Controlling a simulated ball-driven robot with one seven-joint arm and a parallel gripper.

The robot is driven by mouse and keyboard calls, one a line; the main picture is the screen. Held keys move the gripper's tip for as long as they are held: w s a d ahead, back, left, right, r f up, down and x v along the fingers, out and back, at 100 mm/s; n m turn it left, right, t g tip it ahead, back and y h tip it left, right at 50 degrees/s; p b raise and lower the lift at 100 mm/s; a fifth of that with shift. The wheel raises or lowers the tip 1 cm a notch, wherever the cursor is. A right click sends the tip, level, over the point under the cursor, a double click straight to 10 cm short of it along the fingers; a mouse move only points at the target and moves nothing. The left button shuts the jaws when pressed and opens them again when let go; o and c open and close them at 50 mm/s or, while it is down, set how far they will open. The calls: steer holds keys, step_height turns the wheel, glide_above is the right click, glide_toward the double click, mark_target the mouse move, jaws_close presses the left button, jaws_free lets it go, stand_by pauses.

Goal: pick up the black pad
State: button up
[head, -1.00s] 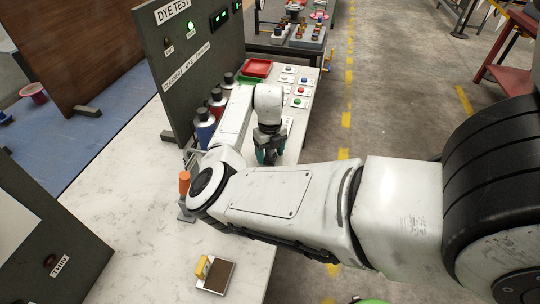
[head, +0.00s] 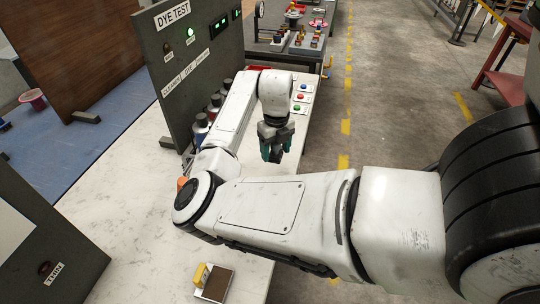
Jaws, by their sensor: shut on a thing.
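My gripper (head: 275,153), with dark and teal fingers, points down over the right part of the white bench (head: 128,165), in front of the dye test panel. It is shut on a small dark thing (head: 284,157), which fits the black pad. The fingers hide most of it, so its outline is hard to tell. It appears a little above the bench top.
The dye test panel (head: 190,70) stands behind my arm, with bottles (head: 201,130) beside it. Button plates (head: 300,97) lie to the right. A brown block with a yellow part (head: 215,285) lies at the front edge. My arm covers the bench middle.

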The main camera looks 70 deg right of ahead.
steer(key=s+a+r+b, duration=0.2)
steer(key=s+a+r, duration=0.4)
steer(key=s, duration=0.3)
steer(key=shift+s+r, duration=0.2)
steer(key=shift+r, duration=0.1)
steer(key=o, duration=0.4)
steer(key=c, duration=0.3)
